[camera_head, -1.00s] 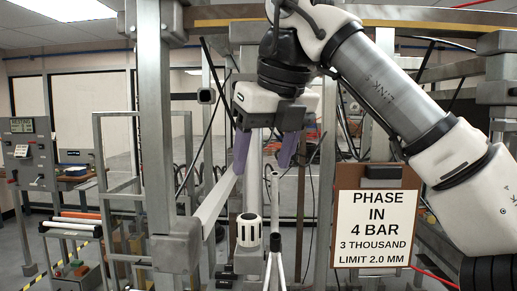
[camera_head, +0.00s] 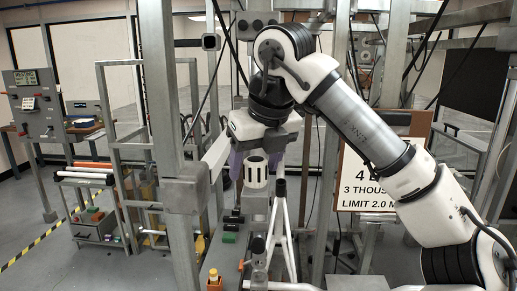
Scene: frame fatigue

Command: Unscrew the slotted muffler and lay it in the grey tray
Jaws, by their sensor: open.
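The slotted muffler (camera_head: 256,170) is a white upright cylinder with dark slots near its top. It stands on a grey fitting in the middle of the frame. My gripper (camera_head: 256,158) is open and points down, with purple fingers showing to the left and right of the muffler in the picture. The muffler's top lies just below the gripper body in the picture. I cannot tell whether the fingers are around it or behind it, and no contact is clear. I cannot identify the grey tray with certainty.
A grey upright post (camera_head: 160,100) stands left of the gripper. White tripod-like tubes (camera_head: 281,225) rise right of the muffler. A sign (camera_head: 375,185) hangs behind my arm. A cart (camera_head: 95,205) stands at the left, with open floor around it.

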